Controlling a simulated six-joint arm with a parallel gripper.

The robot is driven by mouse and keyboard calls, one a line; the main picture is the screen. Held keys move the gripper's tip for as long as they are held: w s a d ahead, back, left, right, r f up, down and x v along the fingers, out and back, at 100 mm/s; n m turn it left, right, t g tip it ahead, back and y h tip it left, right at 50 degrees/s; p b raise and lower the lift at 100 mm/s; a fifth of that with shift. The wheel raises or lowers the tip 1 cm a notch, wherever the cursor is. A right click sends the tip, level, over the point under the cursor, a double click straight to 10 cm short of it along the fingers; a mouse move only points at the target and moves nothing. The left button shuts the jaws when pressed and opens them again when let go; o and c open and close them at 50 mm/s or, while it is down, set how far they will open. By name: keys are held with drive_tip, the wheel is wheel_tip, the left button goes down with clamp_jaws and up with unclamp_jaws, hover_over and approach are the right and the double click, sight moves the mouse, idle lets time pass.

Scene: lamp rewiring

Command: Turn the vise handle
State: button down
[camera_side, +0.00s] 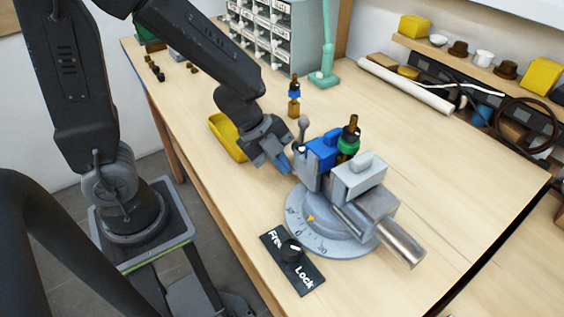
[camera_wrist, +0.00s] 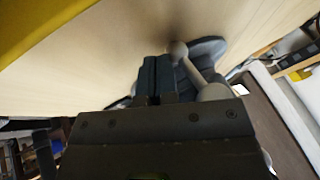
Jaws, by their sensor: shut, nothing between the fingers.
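The grey vise (camera_side: 365,205) sits on a round dial base (camera_side: 325,235) on the bench. A bottle-like part with a green collar (camera_side: 348,145) stands upright at its blue jaws (camera_side: 323,148). The vise handle (camera_side: 301,132), a thin bar with ball ends, is on the vise's left side. It also shows in the wrist view (camera_wrist: 180,50), just right of my fingers. My gripper (camera_side: 284,168) is shut and empty, close beside the handle at the vise's left end. In the wrist view my fingertips (camera_wrist: 155,64) are together; whether they touch the handle I cannot tell.
A Free/Lock plate with a knob (camera_side: 291,250) lies in front of the vise. A yellow tray (camera_side: 226,138) is behind my gripper. A small amber bottle (camera_side: 294,98) stands behind the vise. Drawers (camera_side: 270,35) and a shelf (camera_side: 480,60) line the back. The bench right of the vise is clear.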

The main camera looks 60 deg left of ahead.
idle(0.3)
drive_tip(key=shift+w+f+t, duration=0.25)
drive_tip(key=shift+t, duration=0.55)
drive_tip(key=shift+f, duration=0.1)
drive_tip(key=shift+w+m+t, duration=0.3)
drive_tip(key=shift+t, duration=0.3)
